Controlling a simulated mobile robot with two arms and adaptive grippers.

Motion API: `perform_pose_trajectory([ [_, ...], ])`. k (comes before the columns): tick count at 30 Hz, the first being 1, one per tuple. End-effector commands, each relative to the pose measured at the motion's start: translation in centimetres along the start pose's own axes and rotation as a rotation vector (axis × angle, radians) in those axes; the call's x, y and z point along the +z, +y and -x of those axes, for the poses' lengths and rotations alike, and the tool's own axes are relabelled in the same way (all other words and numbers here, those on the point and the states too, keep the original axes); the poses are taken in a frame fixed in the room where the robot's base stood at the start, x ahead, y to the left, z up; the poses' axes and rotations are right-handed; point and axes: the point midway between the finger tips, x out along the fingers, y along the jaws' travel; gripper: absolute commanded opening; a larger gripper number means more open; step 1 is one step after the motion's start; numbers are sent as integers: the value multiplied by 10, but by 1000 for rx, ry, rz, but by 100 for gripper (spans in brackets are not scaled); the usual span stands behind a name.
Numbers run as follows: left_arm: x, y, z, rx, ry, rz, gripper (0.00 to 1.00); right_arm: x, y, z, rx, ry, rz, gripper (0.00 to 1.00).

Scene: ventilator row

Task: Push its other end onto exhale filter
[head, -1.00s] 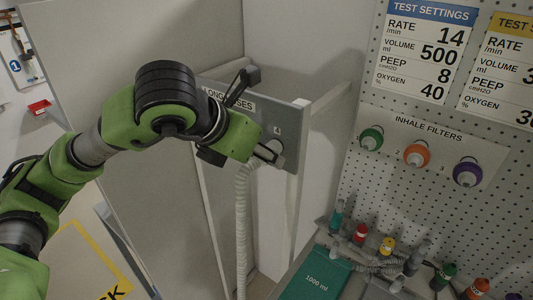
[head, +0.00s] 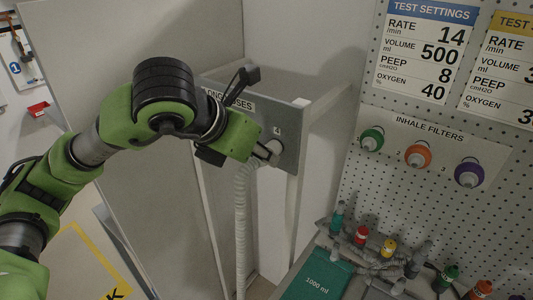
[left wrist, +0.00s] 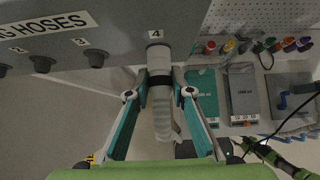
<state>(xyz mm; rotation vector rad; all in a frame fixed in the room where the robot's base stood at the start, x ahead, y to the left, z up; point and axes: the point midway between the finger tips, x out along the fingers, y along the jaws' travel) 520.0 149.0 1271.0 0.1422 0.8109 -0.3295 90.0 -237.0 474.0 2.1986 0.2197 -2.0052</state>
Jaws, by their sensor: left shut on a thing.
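A pale grey corrugated hose (head: 241,215) hangs down from peg 4 of the grey long-hoses panel (head: 292,125). It also shows in the left wrist view (left wrist: 164,125), with a dark band near its top end, just below the label 4. My left gripper (head: 269,152) is shut on the hose near that end. In the left wrist view its teal-sided fingers (left wrist: 160,94) lie on both sides of the hose. The hose's lower end is out of sight. I cannot make out a filter marked exhale.
Green (head: 371,139), orange (head: 417,154) and purple (head: 468,172) inhale filters sit on the pegboard at right. A bench below holds a teal 1000 ml bag (head: 318,276) and several coloured-capped fittings. A pale partition (head: 140,150) stands behind my left arm.

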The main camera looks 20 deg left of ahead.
Motion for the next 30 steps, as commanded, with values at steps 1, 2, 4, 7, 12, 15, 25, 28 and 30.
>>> perform_pose_trajectory([
  [1,-1,0,0,0,1,0,0,0,0,-1,0,0,0,40],
  [2,-2,0,1,0,1,0,0,0,0,-1,0,0,0,40],
  [4,-3,0,1,0,2,-1,0,0,0,-2,0,0,0,40],
  [7,-4,0,2,0,3,-1,0,0,0,-3,0,0,0,40],
  [12,-6,0,4,-1,5,-2,0,0,0,-3,0,0,0,40],
  [15,-7,0,5,-1,5,-2,0,0,0,-4,0,1,0,40],
  [25,-15,0,13,-1,1,0,0,1,0,-9,0,0,0,40],
  [28,-18,0,16,0,0,0,0,1,0,-11,0,0,0,40],
  [30,-20,0,18,0,1,0,0,1,0,-12,0,0,0,40],
])
